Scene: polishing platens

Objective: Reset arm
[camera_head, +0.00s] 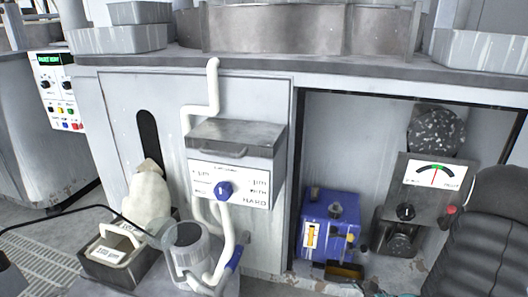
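My gripper is not in view, and no part that I can surely call my arm shows. The task names no other object. Before me stands a grey polishing machine with a white-grey cabinet front (115,110). A grey box with a blue knob (224,191) is mounted on that front, with white pipes (213,85) running above and below it.
A metal canister (187,240), a dark tray (110,262) and a pale sack (148,195) stand at lower left. The open bay holds a blue unit (328,225) and a gauge box (432,180). A black ribbed object (490,235) fills the right edge.

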